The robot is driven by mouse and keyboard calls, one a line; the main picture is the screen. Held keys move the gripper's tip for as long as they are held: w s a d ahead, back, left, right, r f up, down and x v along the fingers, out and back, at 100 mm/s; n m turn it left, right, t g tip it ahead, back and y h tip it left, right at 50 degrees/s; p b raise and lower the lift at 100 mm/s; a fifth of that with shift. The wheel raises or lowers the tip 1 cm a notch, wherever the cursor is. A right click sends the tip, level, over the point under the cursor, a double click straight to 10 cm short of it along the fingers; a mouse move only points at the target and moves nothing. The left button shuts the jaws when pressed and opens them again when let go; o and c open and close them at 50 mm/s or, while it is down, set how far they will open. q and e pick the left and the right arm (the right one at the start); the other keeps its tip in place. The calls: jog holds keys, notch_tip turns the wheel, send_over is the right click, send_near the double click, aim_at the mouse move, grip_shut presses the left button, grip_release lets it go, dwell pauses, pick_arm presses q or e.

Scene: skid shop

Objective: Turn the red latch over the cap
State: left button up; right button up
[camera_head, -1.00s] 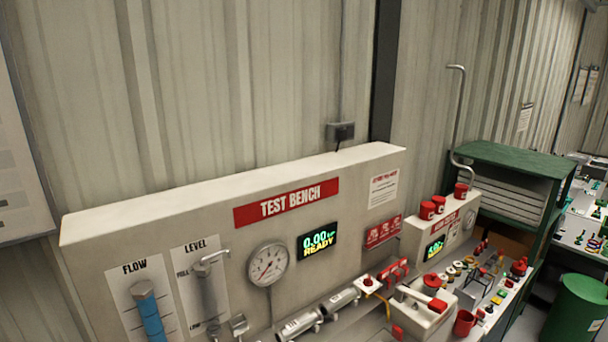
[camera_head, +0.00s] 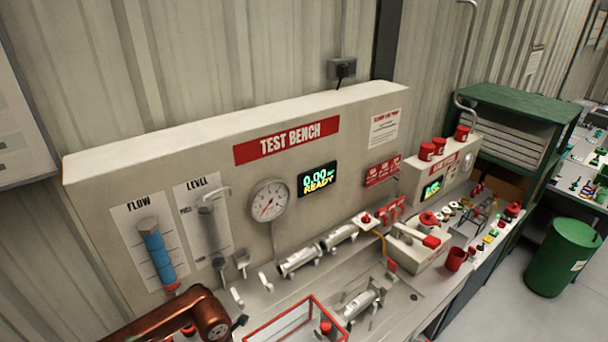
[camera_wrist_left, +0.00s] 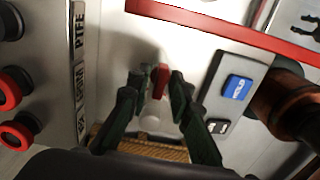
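In the left wrist view my left gripper (camera_wrist_left: 156,84) is open, its two dark fingers apart. A small upright red piece, apparently the latch (camera_wrist_left: 160,80), shows between the fingertips with a gap on each side. A whitish rounded part, possibly the cap (camera_wrist_left: 150,118), lies just below it, partly hidden between the fingers. I cannot tell how far the latch is from the fingertips. In the head view only my copper left arm shows at the bottom left; its gripper is out of sight. My right gripper is in neither view.
A clear box with a red rim (camera_head: 283,317) stands on the bench front; its red edge (camera_wrist_left: 230,30) crosses the wrist view. A PTFE-labelled panel (camera_wrist_left: 55,90) with rings is at left. The test bench panel (camera_head: 345,130) stands behind.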

pick_arm(q)
jog(key=shift+o, duration=1)
jog(key=shift+r+p, duration=1.7)
jog(key=shift+r, duration=2.1)
jog(key=shift+d, duration=0.1)
